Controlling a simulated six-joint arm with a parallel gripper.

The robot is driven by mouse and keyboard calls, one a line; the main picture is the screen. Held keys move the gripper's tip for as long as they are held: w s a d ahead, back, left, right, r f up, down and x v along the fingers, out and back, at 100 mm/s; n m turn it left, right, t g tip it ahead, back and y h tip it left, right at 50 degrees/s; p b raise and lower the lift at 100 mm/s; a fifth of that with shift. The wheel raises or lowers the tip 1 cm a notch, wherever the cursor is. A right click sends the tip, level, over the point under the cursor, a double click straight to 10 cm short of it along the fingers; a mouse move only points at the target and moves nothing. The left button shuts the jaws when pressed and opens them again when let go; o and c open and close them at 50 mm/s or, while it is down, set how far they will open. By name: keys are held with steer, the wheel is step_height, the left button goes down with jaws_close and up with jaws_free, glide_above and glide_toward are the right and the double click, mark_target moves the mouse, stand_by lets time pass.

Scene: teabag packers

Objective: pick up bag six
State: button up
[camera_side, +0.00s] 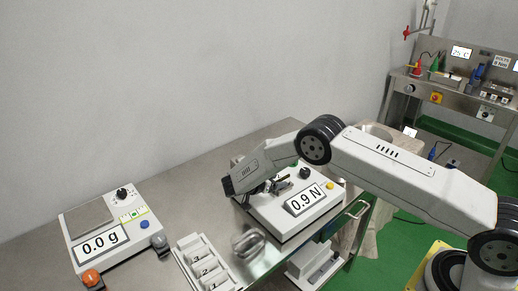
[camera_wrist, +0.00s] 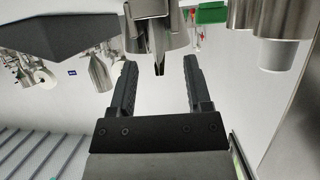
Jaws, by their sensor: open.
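My gripper (camera_side: 272,186) is over the force tester (camera_side: 262,208), a white box reading 0.9 N. In the wrist view its two dark fingers (camera_wrist: 161,82) stand apart, with a metal clamp-like part (camera_wrist: 158,30) beyond and between their tips. I see no bag between the fingers. A white rack (camera_side: 187,244) with numbered compartments stands at the front of the table, left of the tester. Its digits are small and its near end is cut off by the picture edge. I cannot make out bag six in either view.
A shiny metal part (camera_side: 247,243) lies between rack and tester. The steel table (camera_side: 180,190) is clear behind them.

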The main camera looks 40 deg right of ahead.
jaws_close()
steer(key=shift+r, duration=0.1)
steer(key=shift+r, duration=0.75)
steer(key=a, duration=1.8)
steer(key=shift+w, duration=0.4)
steer(key=shift+f, duration=0.1)
